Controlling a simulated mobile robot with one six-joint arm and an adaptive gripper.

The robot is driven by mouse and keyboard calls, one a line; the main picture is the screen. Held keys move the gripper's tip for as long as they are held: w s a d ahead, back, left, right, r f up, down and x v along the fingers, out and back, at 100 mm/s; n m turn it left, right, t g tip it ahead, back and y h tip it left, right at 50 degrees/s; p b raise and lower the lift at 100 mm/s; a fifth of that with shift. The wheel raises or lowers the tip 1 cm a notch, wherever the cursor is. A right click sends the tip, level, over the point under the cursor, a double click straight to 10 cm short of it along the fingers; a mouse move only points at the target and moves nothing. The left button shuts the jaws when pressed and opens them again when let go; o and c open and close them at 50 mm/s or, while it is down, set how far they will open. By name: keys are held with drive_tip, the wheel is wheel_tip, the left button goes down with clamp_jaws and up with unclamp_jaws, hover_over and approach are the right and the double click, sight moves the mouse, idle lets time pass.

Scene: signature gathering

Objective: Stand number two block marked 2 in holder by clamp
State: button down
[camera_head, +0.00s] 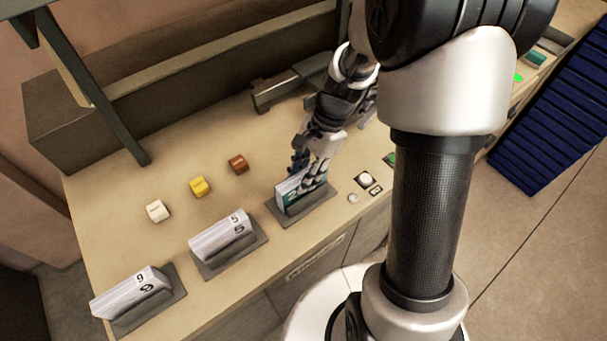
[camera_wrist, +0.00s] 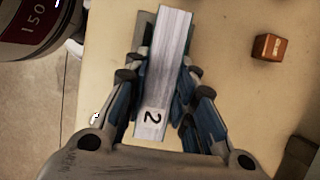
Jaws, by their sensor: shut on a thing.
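The number two block (camera_head: 289,187), a pale stack with a black 2 on its end, is between my gripper's fingers at the rightmost grey holder (camera_head: 320,203). My gripper (camera_head: 305,176) reaches down from above and is shut on the block. In the wrist view the block (camera_wrist: 168,50) runs lengthwise between the fingers of my gripper (camera_wrist: 162,76), with its 2 label toward the palm. Part of a dark holder plate (camera_wrist: 141,32) shows beside the block's far end. The fingers hide whether the block rests fully in the holder. I cannot identify the clamp for certain.
Blocks marked 5 (camera_head: 220,238) and 9 (camera_head: 135,292) stand in holders to the left. White (camera_head: 157,211), yellow (camera_head: 200,187) and brown (camera_head: 238,164) cubes lie behind them. Buttons (camera_head: 365,179) are right of my gripper. A grey bar fixture (camera_head: 285,88) stands at the back.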

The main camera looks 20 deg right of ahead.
drive_tip(key=shift+f, duration=0.1)
drive_tip(key=c, duration=1.8)
unclamp_jaws()
drive_tip(key=o, duration=0.5)
